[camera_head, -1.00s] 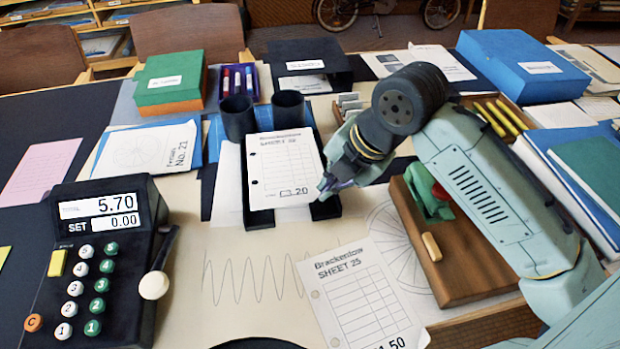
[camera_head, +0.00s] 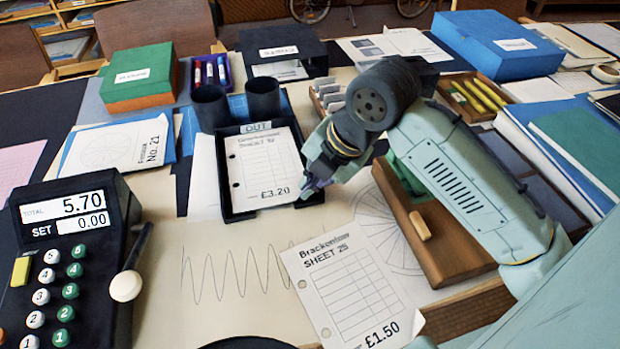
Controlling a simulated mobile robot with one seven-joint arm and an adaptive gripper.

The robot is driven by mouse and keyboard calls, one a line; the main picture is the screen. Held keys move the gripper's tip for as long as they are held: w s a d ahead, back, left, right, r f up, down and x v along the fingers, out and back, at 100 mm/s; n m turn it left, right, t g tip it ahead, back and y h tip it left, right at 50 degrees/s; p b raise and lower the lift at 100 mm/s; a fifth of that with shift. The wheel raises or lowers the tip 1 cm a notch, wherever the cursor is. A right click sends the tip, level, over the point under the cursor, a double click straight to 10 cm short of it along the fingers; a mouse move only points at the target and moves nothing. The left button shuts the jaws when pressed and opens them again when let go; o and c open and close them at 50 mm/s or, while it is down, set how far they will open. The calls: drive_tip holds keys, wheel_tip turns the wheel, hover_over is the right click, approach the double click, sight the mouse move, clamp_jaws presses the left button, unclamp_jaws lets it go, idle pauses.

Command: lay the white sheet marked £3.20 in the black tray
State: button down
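The white sheet marked £3.20 (camera_head: 264,165) lies in the black tray (camera_head: 225,207), which carries an OUT label at its back edge. The sheet looks flat, print side up, with the tray's walls showing around it. My gripper (camera_head: 310,189) is at the tray's right front corner, beside the sheet's lower right edge. Its fingers are small and dark here, so I cannot tell whether they are open or shut, or whether they touch the sheet.
Sheet 25, marked £1.50 (camera_head: 350,285), lies on the drawing in front. A totalling machine (camera_head: 70,250) showing 5.70 stands at left. Two dark cups (camera_head: 263,98) stand behind the tray. A wooden box (camera_head: 430,235) is beneath my arm at right.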

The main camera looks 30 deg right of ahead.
drive_tip(key=c, duration=2.3)
unclamp_jaws()
drive_tip(key=o, duration=0.6)
drive_tip(key=v, duration=1.2)
